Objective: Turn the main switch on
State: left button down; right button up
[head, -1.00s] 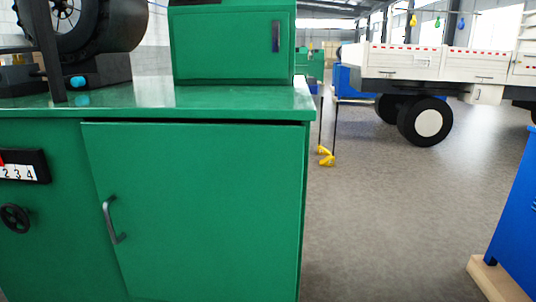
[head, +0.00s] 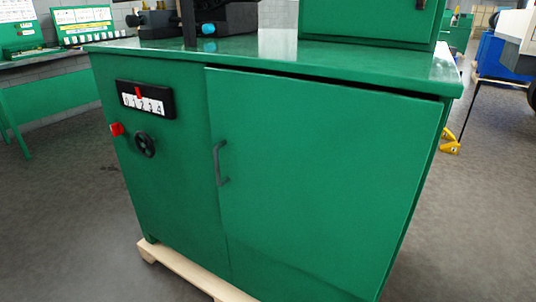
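A green machine cabinet (head: 320,170) fills the middle of the head view. On the left part of its front is a small red switch (head: 117,129), too small to tell its position. Right of it is a black handwheel (head: 145,144). Above them is a black scale plate (head: 146,100) with white numbered fields and a red pointer near the 1. I cannot tell which of these is the main switch. Neither of my grippers is in view.
The cabinet stands on a wooden base (head: 190,272). A green bench (head: 50,60) with display boards stands at the back left. Grey floor (head: 60,220) is free on the left. Yellow feet (head: 450,143) of a stand are at the right.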

aim_at(116, 128)
jog(key=i+l+u, duration=0.1)
jog(key=l+u, duration=0.15)
jog(key=l, duration=0.3)
jog(key=l+u, duration=0.2)
jog(key=l, duration=0.35)
jog(key=i+l, duration=0.1)
jog(key=l, duration=0.85)
jog(key=k, duration=0.3)
jog(key=k+z, duration=0.2)
jog(key=z, duration=0.25)
jog(key=k+l+z, duration=0.1)
jog(key=z, duration=0.35)
jog(key=j+z, duration=0.4)
jog(key=j, duration=1.15)
jog(key=k+j, duration=0.15)
jog(key=j, duration=1.4)
jog(key=k, duration=0.05)
